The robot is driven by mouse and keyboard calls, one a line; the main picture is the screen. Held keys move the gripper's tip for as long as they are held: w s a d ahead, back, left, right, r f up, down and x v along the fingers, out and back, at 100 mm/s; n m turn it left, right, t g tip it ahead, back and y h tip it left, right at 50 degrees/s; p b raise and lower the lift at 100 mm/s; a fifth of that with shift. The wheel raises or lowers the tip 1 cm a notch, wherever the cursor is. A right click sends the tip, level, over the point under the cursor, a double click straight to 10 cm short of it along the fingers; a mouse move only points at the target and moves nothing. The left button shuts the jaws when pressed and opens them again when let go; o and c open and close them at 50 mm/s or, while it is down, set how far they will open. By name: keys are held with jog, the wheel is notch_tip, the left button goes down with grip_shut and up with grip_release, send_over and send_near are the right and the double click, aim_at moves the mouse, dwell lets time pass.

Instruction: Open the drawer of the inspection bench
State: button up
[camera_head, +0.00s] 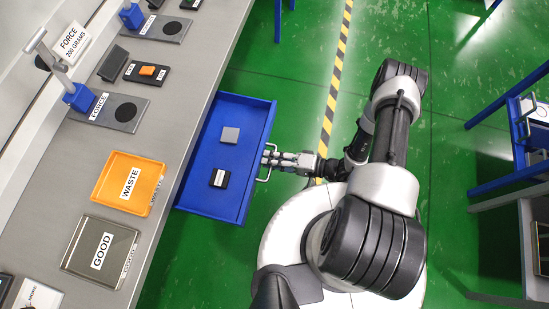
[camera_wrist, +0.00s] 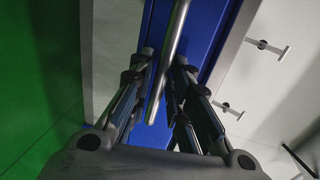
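The blue drawer (camera_head: 202,196) of the inspection bench (camera_head: 178,95) stands pulled out to the right in the head view, with its inside showing. My gripper (camera_head: 273,158) is at this handle. In the wrist view the handle bar (camera_wrist: 178,40) runs between the two fingers of my gripper (camera_wrist: 164,68), close to the right finger, with a gap to the left one. The fingers look apart, not closed on the bar.
On the bench top are an orange WASTE tray (camera_head: 105,188), a GOOD tray (camera_head: 78,262) and a FORCE stand (camera_head: 127,112). Green floor with a striped line (camera_head: 335,80) lies right of the bench. Another blue-framed bench (camera_head: 490,110) stands at far right.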

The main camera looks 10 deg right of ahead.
jog(key=shift+d, duration=0.1)
jog(key=v, duration=1.2)
notch_tip(320, 180, up, 23)
jog(key=w+n+g+h, duration=0.3)
jog(key=n+g+h, duration=0.25)
jog(key=g, duration=0.25)
jog(key=s+r+t+h, duration=0.3)
jog(key=s+r+h, duration=0.1)
jog(key=r, duration=0.6)
jog(key=s+a+r+m+t+h, duration=0.1)
jog(key=s+r+t+h, duration=0.3)
jog(key=r, duration=0.6)
jog(key=shift+s+a+h, duration=0.2)
jog(key=shift+s+h, duration=0.1)
jog(key=shift+h, duration=0.15)
